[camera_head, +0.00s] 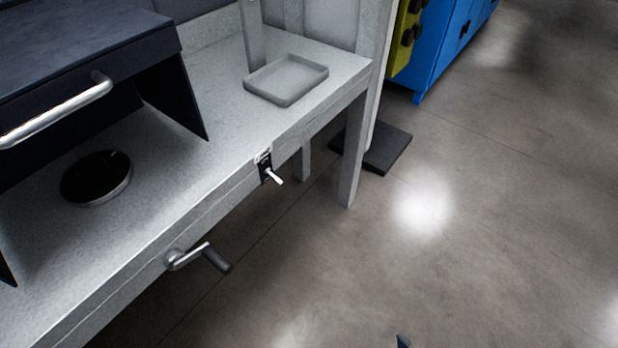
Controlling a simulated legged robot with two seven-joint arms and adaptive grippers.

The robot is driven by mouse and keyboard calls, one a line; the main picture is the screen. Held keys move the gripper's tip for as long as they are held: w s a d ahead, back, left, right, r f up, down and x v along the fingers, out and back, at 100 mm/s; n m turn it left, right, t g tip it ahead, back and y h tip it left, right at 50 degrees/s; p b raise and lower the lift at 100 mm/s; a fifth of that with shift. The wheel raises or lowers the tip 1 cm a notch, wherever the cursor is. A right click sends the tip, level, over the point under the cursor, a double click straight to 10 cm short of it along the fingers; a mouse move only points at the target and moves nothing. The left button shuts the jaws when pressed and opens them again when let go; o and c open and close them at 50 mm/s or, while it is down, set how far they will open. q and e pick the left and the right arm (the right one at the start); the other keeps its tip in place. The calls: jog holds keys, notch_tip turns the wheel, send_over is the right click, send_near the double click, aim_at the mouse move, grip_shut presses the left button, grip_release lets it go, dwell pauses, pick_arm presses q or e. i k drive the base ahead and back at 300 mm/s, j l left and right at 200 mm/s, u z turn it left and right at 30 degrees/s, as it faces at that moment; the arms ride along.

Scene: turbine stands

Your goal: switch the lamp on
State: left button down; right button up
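A small toggle switch (268,169) with a dark plate and a pale lever sits on the front edge of the grey workbench (205,165). Its lever points outward, down and to the right. No lamp that I can identify for certain is in view. A small dark tip (403,341) shows at the bottom edge, over the floor; it may belong to my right gripper, but too little shows to tell its state. It is well apart from the switch. My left gripper is not in view.
A crank handle (200,257) juts from the bench front, below left of the switch. A dark hooded box with a bar handle (60,113) stands over a round black disc (96,177). A shallow grey tray (286,79) lies on the bench. The floor at right is clear.

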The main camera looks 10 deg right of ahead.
aim_at(277, 180)
jog(key=i+l+z, duration=0.15)
jog(key=i, duration=0.25)
jog(key=i+l+z, duration=0.1)
jog(key=i, duration=0.35)
jog(key=k+l, duration=0.05)
